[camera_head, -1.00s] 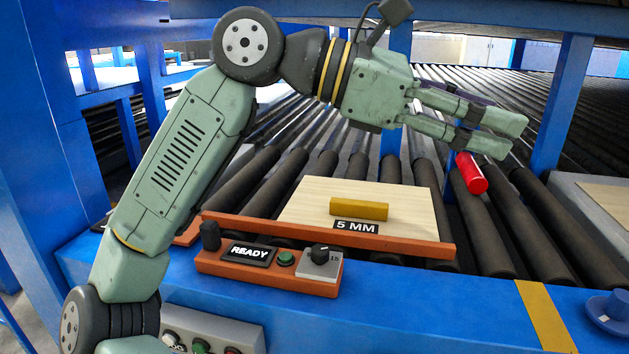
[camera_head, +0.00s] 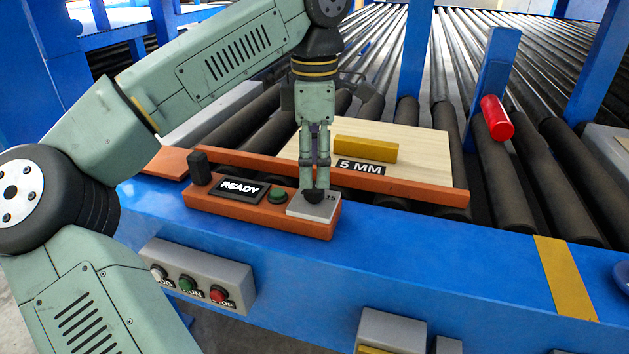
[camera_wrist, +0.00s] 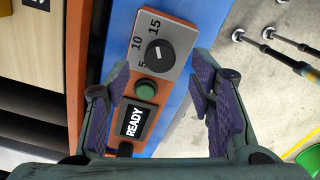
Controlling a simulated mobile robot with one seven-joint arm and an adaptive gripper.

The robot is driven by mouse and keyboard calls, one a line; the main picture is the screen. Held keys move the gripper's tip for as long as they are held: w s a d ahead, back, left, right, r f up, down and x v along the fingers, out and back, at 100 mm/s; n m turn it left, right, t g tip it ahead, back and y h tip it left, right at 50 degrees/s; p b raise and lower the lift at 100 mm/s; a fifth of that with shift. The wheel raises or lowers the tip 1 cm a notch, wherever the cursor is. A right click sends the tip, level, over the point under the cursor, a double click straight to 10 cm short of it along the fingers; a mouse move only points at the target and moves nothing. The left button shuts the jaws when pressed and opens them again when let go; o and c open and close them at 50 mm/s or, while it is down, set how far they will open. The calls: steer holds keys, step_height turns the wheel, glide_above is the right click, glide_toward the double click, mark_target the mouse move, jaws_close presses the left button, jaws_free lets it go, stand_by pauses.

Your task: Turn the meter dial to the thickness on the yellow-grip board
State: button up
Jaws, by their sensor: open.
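The meter (camera_head: 262,215) is an orange box on the blue frame, with a READY display (camera_head: 239,188), a green button and a grey plate. The black dial (camera_wrist: 160,53) on that plate shows in the wrist view with marks 5, 10 and 15; its white line points toward the 15 side. The board (camera_head: 425,145) has a yellow grip (camera_head: 365,149) and a label (camera_head: 361,167) reading 5 MM. My gripper (camera_head: 314,186) points down just above the dial, its fingers partly hiding it. In the wrist view the jaws are spread apart and empty.
A grey panel with several buttons (camera_head: 200,277) is on the frame's front face. A red cylinder (camera_head: 497,118) stands out on a blue post at right. Dark rollers run behind. The blue top right of the meter is mostly clear.

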mark_target(315, 186)
steer(key=shift+f, duration=2.05)
steer(key=shift+c, duration=0.3)
steer(key=c, duration=1.1)
